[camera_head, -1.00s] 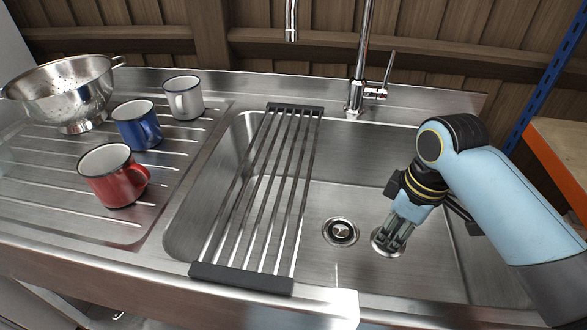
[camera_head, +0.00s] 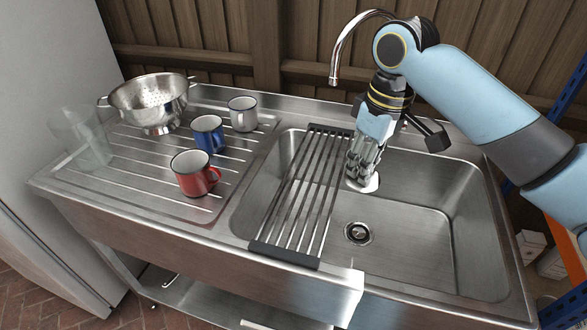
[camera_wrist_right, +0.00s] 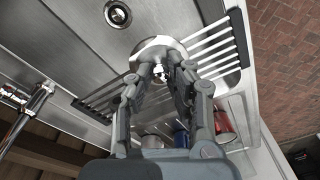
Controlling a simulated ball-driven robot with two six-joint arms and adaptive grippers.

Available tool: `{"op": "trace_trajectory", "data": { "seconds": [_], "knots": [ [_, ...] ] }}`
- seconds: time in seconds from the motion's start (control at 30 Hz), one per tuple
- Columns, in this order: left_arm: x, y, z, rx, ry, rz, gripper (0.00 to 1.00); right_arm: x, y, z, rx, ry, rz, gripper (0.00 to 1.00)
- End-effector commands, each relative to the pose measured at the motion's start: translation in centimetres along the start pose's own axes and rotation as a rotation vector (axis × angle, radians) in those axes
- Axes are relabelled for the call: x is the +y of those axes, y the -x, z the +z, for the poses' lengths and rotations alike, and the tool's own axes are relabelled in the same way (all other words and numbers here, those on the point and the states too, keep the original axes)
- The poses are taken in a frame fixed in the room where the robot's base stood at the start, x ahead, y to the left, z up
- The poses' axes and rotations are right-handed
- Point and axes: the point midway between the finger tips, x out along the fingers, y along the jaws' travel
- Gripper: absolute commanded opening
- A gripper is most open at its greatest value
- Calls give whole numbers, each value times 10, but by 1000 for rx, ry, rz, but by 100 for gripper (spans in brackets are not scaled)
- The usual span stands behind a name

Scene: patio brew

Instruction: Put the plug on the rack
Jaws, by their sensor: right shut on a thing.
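The plug (camera_head: 367,186) is a round, shiny metal disc held under my right gripper (camera_head: 362,170). That gripper is shut on it and points down above the sink. In the head view the plug appears just off the right edge of the rack, towards the back. In the right wrist view the plug (camera_wrist_right: 158,44) sits at the fingertips and overlaps the rack bars behind it. The rack (camera_head: 284,255) has metal bars with black end strips and lies across the left part of the sink. Its visible bars are empty. My left gripper is not in view.
The sink (camera_head: 420,245) has a drain (camera_head: 358,233) in its floor. A tall faucet (camera_head: 337,58) stands behind. Red (camera_head: 193,178), blue (camera_head: 208,134) and white (camera_head: 242,116) mugs, a colander (camera_head: 150,98) and a clear glass (camera_head: 85,143) are on the drainboard.

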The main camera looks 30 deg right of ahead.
Motion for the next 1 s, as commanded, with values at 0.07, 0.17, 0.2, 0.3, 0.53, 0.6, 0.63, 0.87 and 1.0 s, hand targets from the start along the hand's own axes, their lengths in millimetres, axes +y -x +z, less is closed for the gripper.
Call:
{"op": "trace_trajectory", "data": {
  "seconds": [0.07,0.17,0.2,0.3,0.53,0.6,0.63,0.87,1.0],
  "knots": [
    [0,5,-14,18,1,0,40,1,4,-4,-2,-2,-5,0],
    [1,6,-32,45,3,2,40,-3,-4,-17,-3,-4,-12,0],
    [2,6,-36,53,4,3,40,-7,-10,-25,-3,-3,-14,0],
    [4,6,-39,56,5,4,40,-13,-27,-48,-5,-2,-14,0],
    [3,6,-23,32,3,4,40,-24,-62,-94,-6,0,-9,0],
    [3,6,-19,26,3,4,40,-26,-69,-102,-6,-1,-8,0],
    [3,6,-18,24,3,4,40,-26,-71,-104,-5,0,-7,0],
    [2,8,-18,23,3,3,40,-27,-94,-106,-9,1,-7,0],
    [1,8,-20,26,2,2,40,-26,-111,-105,-7,1,-6,0]
  ]
}}
